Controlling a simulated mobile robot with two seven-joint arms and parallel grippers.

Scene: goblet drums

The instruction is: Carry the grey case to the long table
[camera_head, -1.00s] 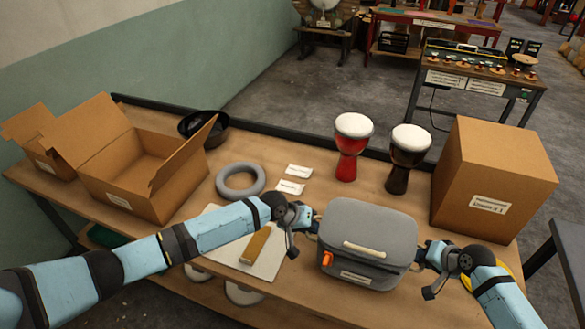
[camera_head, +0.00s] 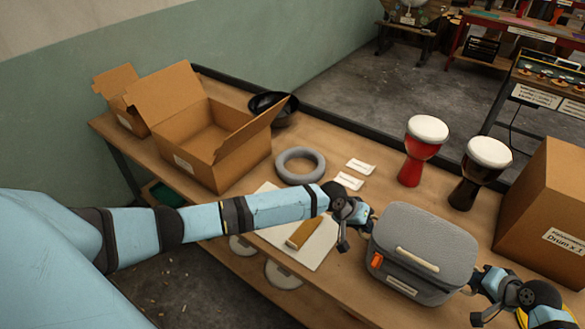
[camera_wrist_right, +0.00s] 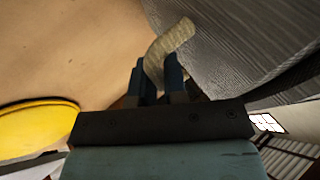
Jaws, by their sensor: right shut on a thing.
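The grey case (camera_head: 425,240) has a pale top handle and an orange latch on its front. It is upright at the front part of the wooden table (camera_head: 345,290); I cannot tell whether its base touches the top. My right gripper (camera_head: 478,283) is at the case's right side. In the right wrist view its fingers (camera_wrist_right: 162,82) are shut on a beige side handle (camera_wrist_right: 170,45) beside the grey case wall (camera_wrist_right: 235,40). My left gripper (camera_head: 368,222) is at the case's left side; its jaws are too small and hidden to read.
Open cardboard boxes (camera_head: 205,150), a black bowl (camera_head: 285,117) and a grey ring (camera_head: 300,150) are at the left. A red drum (camera_head: 412,172), a dark drum (camera_head: 465,194) and a closed box (camera_head: 550,200) stand behind the case. A red table (camera_head: 480,58) is farther back.

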